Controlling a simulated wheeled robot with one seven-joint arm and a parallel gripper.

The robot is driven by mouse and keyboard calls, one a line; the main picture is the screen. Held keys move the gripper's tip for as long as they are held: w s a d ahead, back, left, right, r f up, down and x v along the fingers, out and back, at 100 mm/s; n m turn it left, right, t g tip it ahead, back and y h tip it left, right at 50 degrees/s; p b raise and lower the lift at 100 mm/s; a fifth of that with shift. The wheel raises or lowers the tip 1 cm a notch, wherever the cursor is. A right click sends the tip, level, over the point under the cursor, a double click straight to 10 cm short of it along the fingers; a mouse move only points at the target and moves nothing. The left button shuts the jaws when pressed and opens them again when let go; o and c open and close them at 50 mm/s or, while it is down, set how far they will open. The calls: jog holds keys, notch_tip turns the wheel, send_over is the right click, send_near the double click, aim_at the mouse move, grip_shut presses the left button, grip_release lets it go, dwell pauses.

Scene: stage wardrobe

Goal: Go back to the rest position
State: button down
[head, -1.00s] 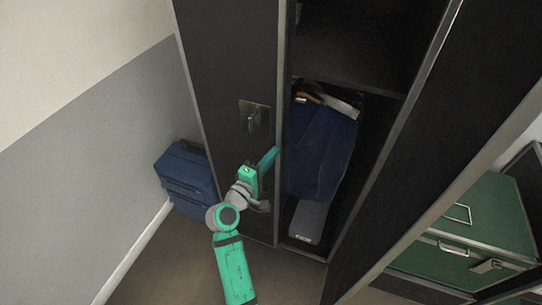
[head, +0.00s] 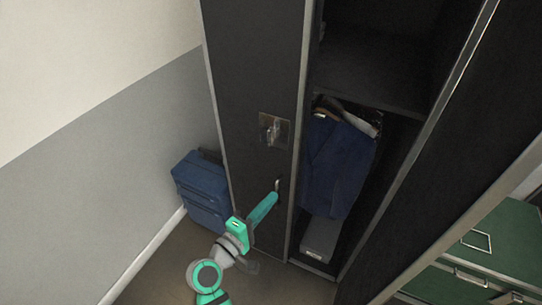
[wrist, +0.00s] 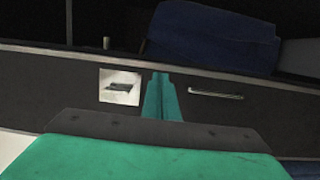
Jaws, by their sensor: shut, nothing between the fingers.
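My gripper (head: 273,196) is shut and empty, in front of the closed dark left door (head: 255,80) of a tall wardrobe. It also shows in the wrist view (wrist: 160,78), its teal fingers together. In that view it lies between a metal latch plate (wrist: 120,87) and a slim bar handle (wrist: 215,95). In the head view the latch plate (head: 273,130) is above my gripper. I cannot tell whether the fingertips touch the door. My arm reaches up from the bottom of the head view.
The wardrobe's right side is open, with a blue garment (head: 336,165) hanging above a grey box (head: 321,238). Its open door (head: 450,180) stands at the right. A blue suitcase (head: 203,188) stands by the left wall. Green drawers (head: 495,245) are at the far right.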

jog(key=shift+f, duration=0.1)
jog(key=s+a+f+y, duration=0.1)
jog(key=s+f+y, duration=0.8)
jog(key=s+f, duration=0.7)
jog(key=s+r+m+y, duration=0.1)
jog(key=s+r+m, duration=0.2)
jog(key=s, duration=0.6)
jog(key=s+r+m+t, duration=0.1)
jog(key=s+r+m, duration=0.2)
jog(key=s+m, duration=0.4)
jog(key=s, duration=0.3)
jog(key=shift+s+d+r+m+y, duration=0.2)
jog(key=shift+d+m+y, duration=0.1)
jog(key=shift+d+y, duration=0.1)
jog(key=shift+a, duration=0.15)
